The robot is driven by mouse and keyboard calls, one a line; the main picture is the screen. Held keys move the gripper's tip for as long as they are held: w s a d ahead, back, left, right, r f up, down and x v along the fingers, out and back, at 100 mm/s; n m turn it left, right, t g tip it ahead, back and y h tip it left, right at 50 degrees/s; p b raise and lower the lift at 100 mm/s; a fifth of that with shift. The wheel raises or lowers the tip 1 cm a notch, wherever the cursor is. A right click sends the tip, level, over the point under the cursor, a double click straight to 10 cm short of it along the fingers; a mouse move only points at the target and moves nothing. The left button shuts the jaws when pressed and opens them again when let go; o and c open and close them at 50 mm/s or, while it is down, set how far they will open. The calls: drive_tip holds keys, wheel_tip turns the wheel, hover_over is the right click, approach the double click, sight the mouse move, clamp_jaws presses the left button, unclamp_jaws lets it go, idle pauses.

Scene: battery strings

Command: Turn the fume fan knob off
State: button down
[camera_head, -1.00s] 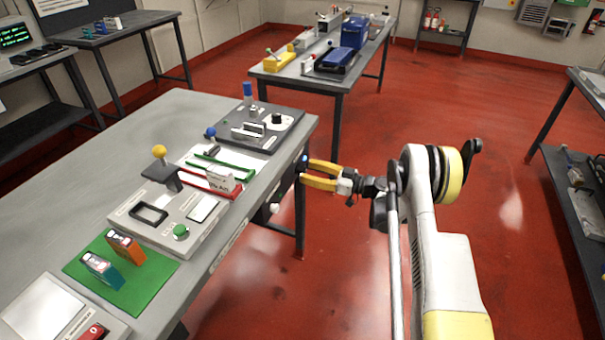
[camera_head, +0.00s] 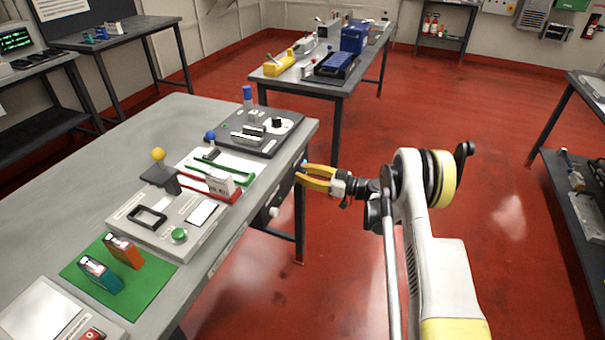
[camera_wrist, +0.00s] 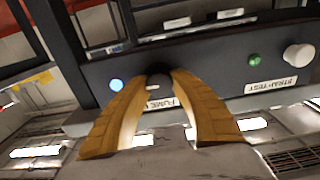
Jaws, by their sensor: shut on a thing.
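The dark fume fan knob (camera_wrist: 158,80) sits on the front panel (camera_wrist: 205,72) of the workbench, above a white label partly readable as "FUME". My gripper's yellow fingers (camera_wrist: 156,88) close on the knob from both sides in the wrist view, and they hide part of it and of the label. In the head view my gripper (camera_head: 301,174) reaches left to the bench's front edge, where the knob is hidden by the fingers. A lit blue lamp (camera_wrist: 116,85) is just left of the knob in the wrist view.
A white knob (camera_wrist: 298,57) and a green lamp (camera_wrist: 255,60) sit farther right on the panel in the wrist view. The workbench top (camera_head: 70,195) carries several battery fixtures. Red floor (camera_head: 520,130) lies open around my arm.

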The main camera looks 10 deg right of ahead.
drive_tip(key=shift+m, duration=0.3)
drive_tip(key=m, duration=0.3)
drive_tip(key=shift+w+m, duration=0.1)
drive_tip(key=shift+m, duration=0.2)
drive_tip(key=m, duration=0.4)
drive_tip(key=shift+m, duration=0.3)
drive_tip(key=m, duration=0.4)
drive_tip(key=shift+w+f, duration=0.1)
drive_tip(key=shift+f, duration=0.05)
drive_tip(key=m, duration=0.5)
drive_tip(key=shift+d+f, duration=0.1)
drive_tip(key=c, duration=1.1)
unclamp_jaws()
